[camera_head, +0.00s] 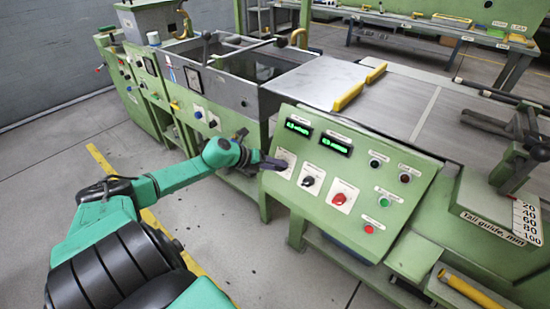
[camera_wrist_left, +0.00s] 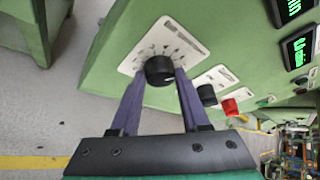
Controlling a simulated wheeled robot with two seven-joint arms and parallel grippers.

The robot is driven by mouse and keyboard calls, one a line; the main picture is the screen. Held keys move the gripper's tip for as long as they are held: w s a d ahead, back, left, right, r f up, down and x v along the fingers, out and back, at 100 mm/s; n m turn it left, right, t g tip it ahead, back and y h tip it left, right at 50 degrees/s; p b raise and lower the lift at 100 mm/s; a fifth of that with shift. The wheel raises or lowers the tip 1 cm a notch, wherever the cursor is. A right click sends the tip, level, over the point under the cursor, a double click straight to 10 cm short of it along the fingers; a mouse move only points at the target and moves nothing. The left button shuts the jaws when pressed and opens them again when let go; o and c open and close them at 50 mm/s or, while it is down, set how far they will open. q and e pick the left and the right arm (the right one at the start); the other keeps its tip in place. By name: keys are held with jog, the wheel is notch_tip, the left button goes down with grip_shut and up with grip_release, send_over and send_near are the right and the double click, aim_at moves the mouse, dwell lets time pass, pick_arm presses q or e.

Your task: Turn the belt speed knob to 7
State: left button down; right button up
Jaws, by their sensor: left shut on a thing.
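My left gripper (camera_head: 274,164) reaches the left edge of the sloped green control panel (camera_head: 388,162). In the left wrist view, the gripper's (camera_wrist_left: 160,77) two purple-grey fingers are shut on a round black knob (camera_wrist_left: 158,68), one on each side. The knob sits on a white dial plate (camera_wrist_left: 185,43) with printed marks around it; the plate also shows in the head view (camera_head: 287,158). The numbers, the plate's label and the pointer's setting are too small to read. The gripper hides the knob in the head view. My right gripper is not in view.
Right of the held knob are a second black knob (camera_head: 308,181) and a red knob (camera_head: 339,198). Two green-lit displays (camera_head: 336,144) sit above them. Small push buttons (camera_head: 369,229) are farther right. Grey floor lies in front of the machine.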

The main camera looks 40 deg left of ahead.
pick_arm(q)
jog(key=shift+d+r+m+g+y+p, duration=0.1)
jog(key=shift+r+m+g+y+p, duration=0.1)
jog(key=shift+m+y+p, duration=0.4)
jog(key=shift+r+m+g+y+p, duration=0.1)
jog(key=shift+m+g+y+p, duration=0.1)
jog(key=shift+m, duration=0.7)
jog(key=shift+f, duration=0.1)
jog(key=shift+c, duration=1.9)
grip_release()
jog(key=shift+w+f, duration=0.1)
jog(key=p+v, duration=1.2)
jog(key=v, duration=0.2)
jog(key=shift+r, duration=0.3)
